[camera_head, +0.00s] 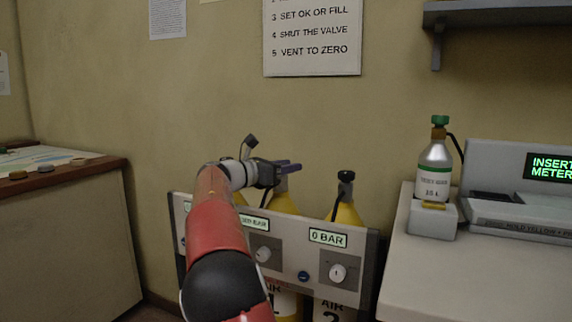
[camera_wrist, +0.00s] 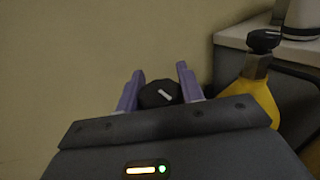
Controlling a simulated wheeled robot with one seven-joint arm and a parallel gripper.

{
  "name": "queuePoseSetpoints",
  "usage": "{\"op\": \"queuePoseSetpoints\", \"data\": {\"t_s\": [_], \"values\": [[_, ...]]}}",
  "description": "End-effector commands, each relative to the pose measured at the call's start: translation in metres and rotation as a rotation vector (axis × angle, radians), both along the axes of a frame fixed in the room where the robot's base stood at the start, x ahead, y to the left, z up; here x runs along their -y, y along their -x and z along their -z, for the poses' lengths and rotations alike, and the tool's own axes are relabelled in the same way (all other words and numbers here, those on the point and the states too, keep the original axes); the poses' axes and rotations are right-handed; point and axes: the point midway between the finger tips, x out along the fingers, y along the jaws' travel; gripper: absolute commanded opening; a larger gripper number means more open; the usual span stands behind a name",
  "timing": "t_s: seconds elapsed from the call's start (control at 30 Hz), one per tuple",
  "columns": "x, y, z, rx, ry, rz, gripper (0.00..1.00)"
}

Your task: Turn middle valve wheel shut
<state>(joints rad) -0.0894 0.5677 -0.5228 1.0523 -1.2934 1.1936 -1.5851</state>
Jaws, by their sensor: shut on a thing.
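My gripper (camera_head: 289,166) is over the middle yellow cylinder (camera_head: 283,203), behind the panel in the head view. In the wrist view my gripper (camera_wrist: 160,82) has its purple fingers on either side of a black valve wheel (camera_wrist: 160,94) with a white mark. It is shut on this wheel. The wheel is hidden in the head view by the gripper. The right cylinder has its own black valve wheel (camera_head: 346,175), free of the gripper, also seen in the wrist view (camera_wrist: 263,40). My arm hides the left part of the rack.
A counter (camera_head: 400,268) at the right holds a silver bottle (camera_head: 434,172) and a meter console (camera_head: 520,205). A desk (camera_head: 75,235) stands left.

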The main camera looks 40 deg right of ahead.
Motion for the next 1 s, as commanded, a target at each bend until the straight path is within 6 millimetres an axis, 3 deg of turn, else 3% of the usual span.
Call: {"op": "queuePoseSetpoints", "data": {"t_s": [0.47,0.5,0.67,1.0], "values": [[-0.0006,0.0013,-0.0005,0.0,0.001,0.09,0.15],[-0.0007,0.0013,-0.0004,0.0,0.001,0.09,0.39],[-0.0006,0.0014,-0.0004,0.0,0.001,0.09,0.59],[-0.0051,0.0008,-0.0001,0.0,0.0,0.088,0.59]]}}
